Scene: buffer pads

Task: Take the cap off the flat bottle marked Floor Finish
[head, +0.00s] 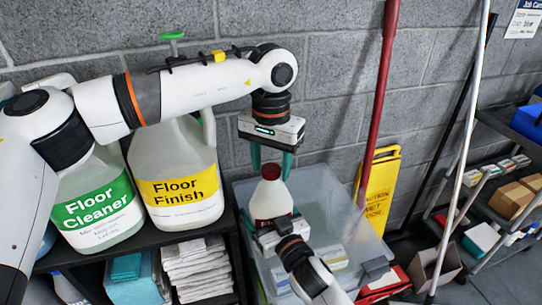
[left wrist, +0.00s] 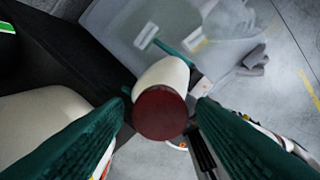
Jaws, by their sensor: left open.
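A pale bottle (head: 270,197) with a dark red cap (head: 270,171) stands upright over the clear bin; its lettering cannot be read. My left gripper (head: 271,174) points down from above, open, with one teal finger on each side of the cap. In the left wrist view the round cap (left wrist: 160,113) shows between the fingers, with a gap to each, and the pale bottle body (left wrist: 164,74) behind it. My right gripper (head: 275,233) is at the bottle's lower body and appears closed around it; its fingers are mostly hidden. A large jug (head: 180,170) with a yellow Floor Finish label stands left.
A Floor Cleaner jug (head: 97,205) shares the dark shelf (head: 160,240), with folded cloths below. The clear bin (head: 335,205) holds small boxes. A red pole (head: 380,90), a yellow caution sign (head: 380,190) and a loaded cart (head: 505,190) are at right.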

